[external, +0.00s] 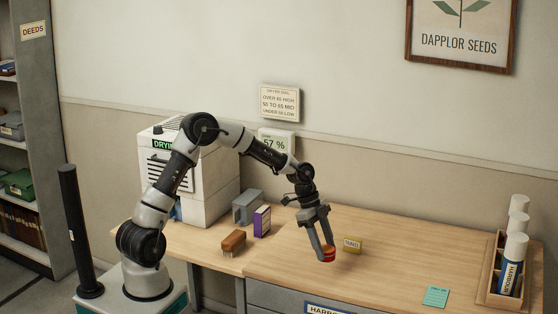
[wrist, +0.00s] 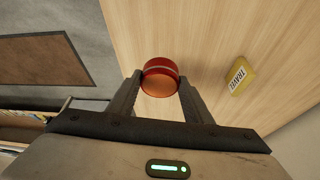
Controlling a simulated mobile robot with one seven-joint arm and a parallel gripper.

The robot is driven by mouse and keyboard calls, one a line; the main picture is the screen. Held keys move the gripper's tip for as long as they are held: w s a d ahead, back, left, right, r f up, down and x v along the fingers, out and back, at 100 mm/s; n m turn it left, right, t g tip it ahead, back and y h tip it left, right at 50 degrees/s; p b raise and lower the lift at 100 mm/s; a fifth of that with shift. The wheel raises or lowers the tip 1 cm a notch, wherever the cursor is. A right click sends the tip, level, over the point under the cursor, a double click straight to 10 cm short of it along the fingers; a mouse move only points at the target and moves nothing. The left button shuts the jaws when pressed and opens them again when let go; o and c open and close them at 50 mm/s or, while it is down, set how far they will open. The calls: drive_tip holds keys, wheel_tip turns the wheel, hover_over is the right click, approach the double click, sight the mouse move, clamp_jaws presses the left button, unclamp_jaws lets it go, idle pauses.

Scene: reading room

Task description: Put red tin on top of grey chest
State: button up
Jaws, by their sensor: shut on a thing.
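The red tin (external: 328,254) is a small round tin with a pale band, near the front edge of the desk. My gripper (external: 325,248) points down and is shut on it. In the wrist view the red tin (wrist: 160,78) sits between the two fingertips of my gripper (wrist: 160,88). I cannot tell whether the tin is clear of the desk top. A small grey box (external: 247,206), which looks like the grey chest, stands farther back and left on the desk, behind a purple box. It does not show in the wrist view.
The purple box (external: 262,221) and a brown brush (external: 233,242) stand left of my gripper. A yellow labelled block (external: 352,245) is close on the right. A teal note (external: 436,296) and a wooden rack (external: 490,292) with white tubes are farther right.

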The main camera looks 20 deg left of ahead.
wheel_tip(320, 180, down, 6)
drive_tip(key=shift+r+b, duration=0.1)
drive_tip(key=shift+b, duration=0.4)
drive_tip(key=o, duration=1.1)
drive_tip(key=shift+w+a+r, duration=0.1)
drive_tip(key=shift+r, duration=0.2)
drive_tip(key=p+v, duration=0.2)
drive_tip(key=v, duration=0.9)
drive_tip(key=shift+r, duration=0.3)
